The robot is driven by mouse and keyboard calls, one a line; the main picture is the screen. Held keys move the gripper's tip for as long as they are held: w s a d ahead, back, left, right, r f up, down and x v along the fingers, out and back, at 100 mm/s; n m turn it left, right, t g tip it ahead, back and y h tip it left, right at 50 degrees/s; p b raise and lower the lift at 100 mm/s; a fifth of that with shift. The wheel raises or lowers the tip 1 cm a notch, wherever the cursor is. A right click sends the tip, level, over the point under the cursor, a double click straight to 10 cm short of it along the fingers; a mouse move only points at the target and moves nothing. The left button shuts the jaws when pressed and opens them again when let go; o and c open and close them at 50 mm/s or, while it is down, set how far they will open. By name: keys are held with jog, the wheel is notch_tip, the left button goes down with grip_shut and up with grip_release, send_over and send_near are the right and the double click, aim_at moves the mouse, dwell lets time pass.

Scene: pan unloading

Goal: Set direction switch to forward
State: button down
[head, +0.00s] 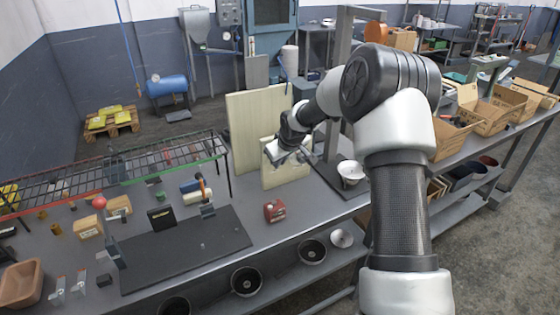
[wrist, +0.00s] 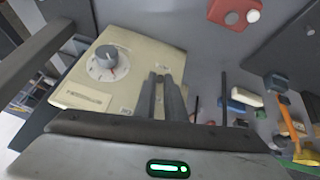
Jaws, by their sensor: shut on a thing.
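A cream control box (wrist: 125,70) fills the upper left of the wrist view. It carries a grey round knob on a white dial (wrist: 108,58) and a small label (wrist: 88,97). In the head view the cream box (head: 285,178) stands on the bench, partly behind my gripper (head: 275,156). My gripper's two fingers (wrist: 160,82) are close together at the right part of the box face. They are shut on a small part there, which looks like the direction switch. The fingers mostly hide it, so its setting cannot be read.
A red box with buttons (head: 274,211) sits on the bench in front of the cream box. A large pale board (head: 258,125) stands behind. A wire rack (head: 120,172), a dark mat (head: 185,250) and loose parts lie left.

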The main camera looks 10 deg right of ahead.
jog(key=c, duration=1.8)
grip_release()
jog(key=shift+c, duration=0.2)
jog(key=shift+r, duration=0.1)
jog(key=v, duration=1.7)
jog(key=shift+b, duration=0.35)
jog(key=shift+s+r, duration=0.1)
jog(key=shift+s, duration=0.1)
